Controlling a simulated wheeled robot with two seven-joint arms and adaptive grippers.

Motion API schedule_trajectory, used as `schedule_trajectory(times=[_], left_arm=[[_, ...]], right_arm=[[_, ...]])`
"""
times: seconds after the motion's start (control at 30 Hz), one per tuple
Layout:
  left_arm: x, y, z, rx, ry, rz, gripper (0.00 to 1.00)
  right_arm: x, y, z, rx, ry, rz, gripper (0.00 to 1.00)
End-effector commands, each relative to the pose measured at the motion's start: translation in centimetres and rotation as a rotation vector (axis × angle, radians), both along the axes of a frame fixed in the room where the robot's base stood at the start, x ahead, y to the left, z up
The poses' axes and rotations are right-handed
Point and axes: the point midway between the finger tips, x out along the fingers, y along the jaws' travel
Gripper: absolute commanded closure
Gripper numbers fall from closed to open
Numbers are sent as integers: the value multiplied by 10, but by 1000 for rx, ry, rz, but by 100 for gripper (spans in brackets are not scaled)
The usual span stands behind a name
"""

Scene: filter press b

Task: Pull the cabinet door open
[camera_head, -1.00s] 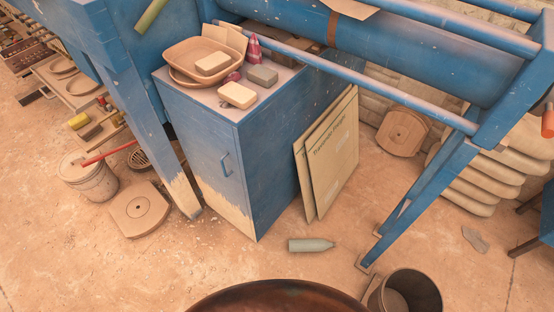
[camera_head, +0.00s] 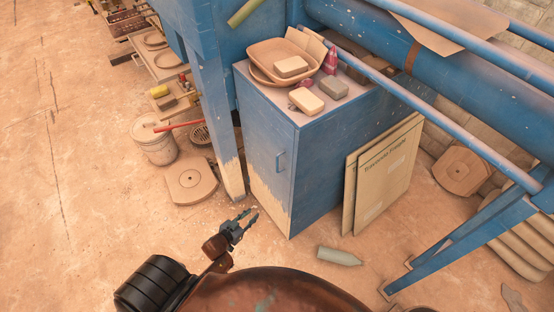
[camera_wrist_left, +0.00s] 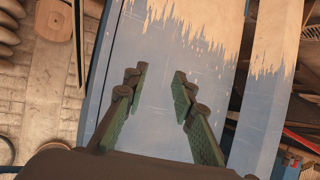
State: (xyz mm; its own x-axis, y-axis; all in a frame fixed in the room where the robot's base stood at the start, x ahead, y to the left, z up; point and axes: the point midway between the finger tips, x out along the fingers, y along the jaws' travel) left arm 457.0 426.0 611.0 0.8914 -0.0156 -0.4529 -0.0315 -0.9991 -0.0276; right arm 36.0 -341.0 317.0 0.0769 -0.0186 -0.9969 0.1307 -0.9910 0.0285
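The blue cabinet (camera_head: 267,128) stands under the press frame. Its door (camera_head: 262,150) is closed, with worn paint along the bottom. The door handle (camera_head: 280,162) is a small vertical blue bar near the door's right edge. My left gripper (camera_head: 246,215) is open and empty, low in front of the door and apart from the handle. In the left wrist view the open fingers (camera_wrist_left: 160,76) point at a blue cabinet surface (camera_wrist_left: 166,50) with worn paint at the top. I cannot make out the handle there. My right gripper is not in view.
A worn blue frame leg (camera_head: 218,120) stands left of the cabinet. A bucket (camera_head: 154,140) and a round-holed plate (camera_head: 191,181) lie further left. A grey-green bottle (camera_head: 339,256) lies on the floor at right. Boards (camera_head: 385,175) lean on the cabinet's side. Trays and blocks sit on top.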

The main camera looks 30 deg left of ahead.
Motion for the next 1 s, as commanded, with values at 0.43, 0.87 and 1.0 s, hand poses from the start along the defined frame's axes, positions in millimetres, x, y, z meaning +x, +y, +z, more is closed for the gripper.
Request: schedule_trajectory(times=[0.43,0.87,1.0], left_arm=[[88,-31,266,-78,-461,-167,75],[146,-43,268,-80,-467,-170,75],[159,-45,268,-78,-465,-169,75]], right_arm=[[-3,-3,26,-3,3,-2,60],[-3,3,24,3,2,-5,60],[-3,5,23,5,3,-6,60]])
